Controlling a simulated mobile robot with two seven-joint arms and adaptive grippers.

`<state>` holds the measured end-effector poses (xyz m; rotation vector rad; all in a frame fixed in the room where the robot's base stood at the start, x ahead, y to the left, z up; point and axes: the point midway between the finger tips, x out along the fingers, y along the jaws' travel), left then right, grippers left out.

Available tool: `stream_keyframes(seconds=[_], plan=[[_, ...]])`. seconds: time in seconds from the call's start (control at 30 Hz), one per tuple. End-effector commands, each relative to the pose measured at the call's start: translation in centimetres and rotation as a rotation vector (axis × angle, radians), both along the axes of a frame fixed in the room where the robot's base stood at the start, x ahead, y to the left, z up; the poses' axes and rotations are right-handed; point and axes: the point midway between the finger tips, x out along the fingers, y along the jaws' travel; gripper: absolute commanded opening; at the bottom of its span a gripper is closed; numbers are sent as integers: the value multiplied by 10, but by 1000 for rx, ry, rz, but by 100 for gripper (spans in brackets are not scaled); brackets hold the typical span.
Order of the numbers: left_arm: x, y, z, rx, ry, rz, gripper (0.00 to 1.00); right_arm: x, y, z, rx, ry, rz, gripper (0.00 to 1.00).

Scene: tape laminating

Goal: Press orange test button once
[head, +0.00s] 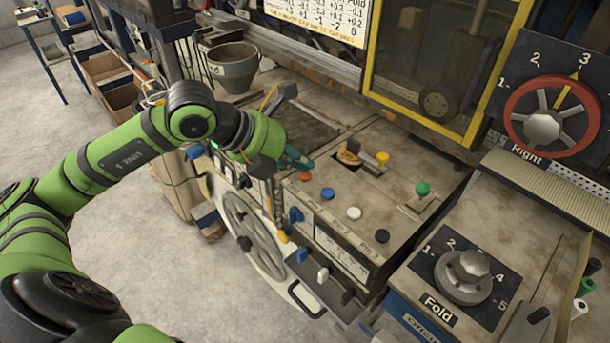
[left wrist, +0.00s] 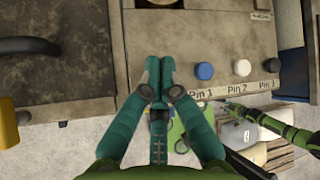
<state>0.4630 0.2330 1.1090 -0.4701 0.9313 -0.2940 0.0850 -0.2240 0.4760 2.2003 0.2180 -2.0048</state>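The orange button (head: 304,176) is at the left end of a row of round buttons on the worn machine panel. To its right in the row are a blue button (head: 328,194), a white button (head: 354,213) and a black button. My left gripper (head: 300,161) has teal fingers and is just behind and above the orange button in the head view. In the left wrist view the fingertips (left wrist: 160,72) are together with nothing seen between them; the orange button does not show there. The blue button (left wrist: 204,71) is to their right. I cannot tell whether the fingers touch the panel.
A Fold dial (head: 468,272) and a red Right dial (head: 543,127) are to the right. A handwheel (head: 253,235) and several small knobs are on the panel's front.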

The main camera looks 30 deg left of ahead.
Motion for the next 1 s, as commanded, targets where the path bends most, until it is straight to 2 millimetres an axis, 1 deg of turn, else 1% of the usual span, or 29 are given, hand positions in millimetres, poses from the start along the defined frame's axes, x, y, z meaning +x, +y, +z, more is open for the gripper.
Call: stream_keyframes(seconds=[0.43,1.0], plan=[[0,0,-1,0,0,0,0,0,1,-2,1,0,1,32],[0,0,-7,0,0,0,0,0,1,-9,2,0,2,32]])
